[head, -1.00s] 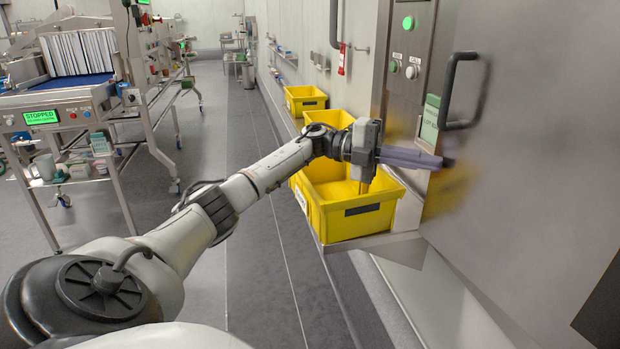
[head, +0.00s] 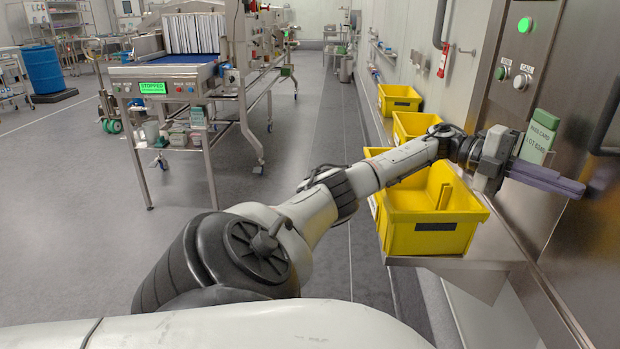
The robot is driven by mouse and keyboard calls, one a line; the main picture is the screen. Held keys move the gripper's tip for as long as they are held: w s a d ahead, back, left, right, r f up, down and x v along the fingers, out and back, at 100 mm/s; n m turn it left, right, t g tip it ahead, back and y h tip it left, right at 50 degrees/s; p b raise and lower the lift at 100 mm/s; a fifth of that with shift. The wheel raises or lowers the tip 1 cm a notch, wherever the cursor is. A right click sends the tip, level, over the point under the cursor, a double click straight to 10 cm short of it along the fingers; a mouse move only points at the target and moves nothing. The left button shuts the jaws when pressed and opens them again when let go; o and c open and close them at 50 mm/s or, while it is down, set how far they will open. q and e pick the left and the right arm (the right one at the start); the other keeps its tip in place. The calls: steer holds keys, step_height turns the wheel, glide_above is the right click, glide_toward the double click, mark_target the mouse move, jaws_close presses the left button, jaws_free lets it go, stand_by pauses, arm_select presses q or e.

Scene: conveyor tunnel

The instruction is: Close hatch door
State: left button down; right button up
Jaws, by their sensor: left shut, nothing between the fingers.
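The steel hatch door (head: 596,265) fills the right edge of the head view, and only part of it shows. Its dark handle (head: 606,125) is cut off by the picture edge. I cannot tell from this whether the door is fully closed. My left gripper (head: 580,187) is shut and empty, its long purple-grey fingers pointing right at the door face, below the handle. I cannot tell whether the tips touch the door. My right gripper is out of view.
Yellow bins (head: 432,225) stand on the wall shelf under my left forearm. A conveyor machine (head: 165,85) reading STOPPED is at left. The grey floor between is clear.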

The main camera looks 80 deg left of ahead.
arm_select(q)
steer(key=shift+w+d+r+t, duration=0.15)
steer(key=shift+w+r+t, duration=0.1)
steer(key=shift+w, duration=0.2)
steer(key=shift+w+d+r+t, duration=0.1)
steer(key=shift+w+r+t, duration=0.15)
steer(key=shift+w, duration=0.2)
steer(key=s+a+g+b, duration=0.1)
steer(key=s+a+b, duration=0.1)
steer(key=s+a, duration=0.5)
steer(key=shift+s+a+f+b, duration=0.2)
steer(key=shift+a+f+b, duration=0.2)
steer(key=shift+a, duration=0.75)
